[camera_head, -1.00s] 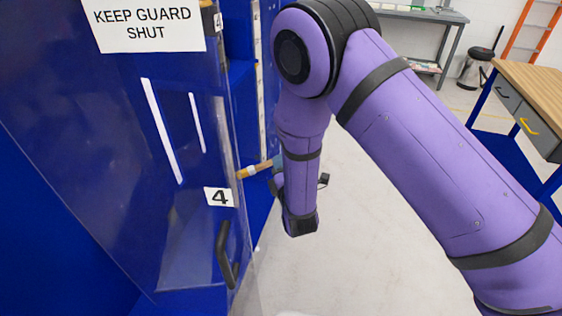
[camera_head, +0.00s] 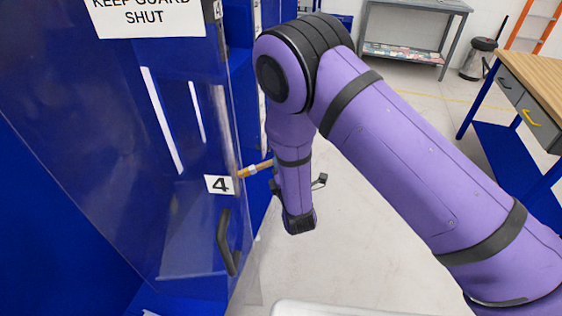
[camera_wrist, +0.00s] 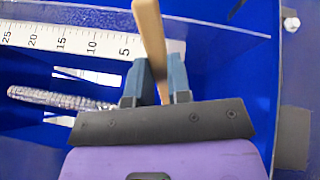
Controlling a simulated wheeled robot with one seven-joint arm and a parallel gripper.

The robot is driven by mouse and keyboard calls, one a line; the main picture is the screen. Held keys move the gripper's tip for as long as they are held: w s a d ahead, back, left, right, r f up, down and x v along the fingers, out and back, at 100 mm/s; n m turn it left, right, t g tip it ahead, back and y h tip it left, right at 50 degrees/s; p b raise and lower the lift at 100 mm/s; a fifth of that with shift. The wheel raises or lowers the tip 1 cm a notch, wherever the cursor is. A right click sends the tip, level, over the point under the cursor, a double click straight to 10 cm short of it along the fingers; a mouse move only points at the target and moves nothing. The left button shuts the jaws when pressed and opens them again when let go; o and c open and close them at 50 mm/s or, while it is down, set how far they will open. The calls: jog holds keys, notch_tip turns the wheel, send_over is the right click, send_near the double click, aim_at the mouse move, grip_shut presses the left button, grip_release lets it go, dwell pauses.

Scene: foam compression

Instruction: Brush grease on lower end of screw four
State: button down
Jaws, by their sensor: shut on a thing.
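My gripper (camera_wrist: 157,82) is shut on a brush with a pale wooden handle (camera_wrist: 149,30). In the head view the brush (camera_head: 256,169) sticks out left from behind my forearm, near the clear guard door's edge, and my jaws are mostly hidden. I cannot tell where its bristles are. In the wrist view a ridged, silvery screw (camera_wrist: 62,98) lies to the left of my jaws, apart from them, inside a blue frame. Which screw it is, and which end shows, I cannot tell.
A white scale (camera_wrist: 70,38) with numbers runs beside the screw. The guard door has a black handle (camera_head: 227,242) and a "KEEP GUARD SHUT" sign (camera_head: 150,16). Blue frame parts (camera_head: 240,95) stand behind it. Open floor (camera_head: 370,215) lies right of my forearm; a wooden-topped bench (camera_head: 537,82) stands farther right.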

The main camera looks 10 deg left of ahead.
jog(key=shift+f, duration=2.2)
notch_tip(320, 180, up, 11)
jog(key=shift+f, duration=0.15)
dwell(6.3)
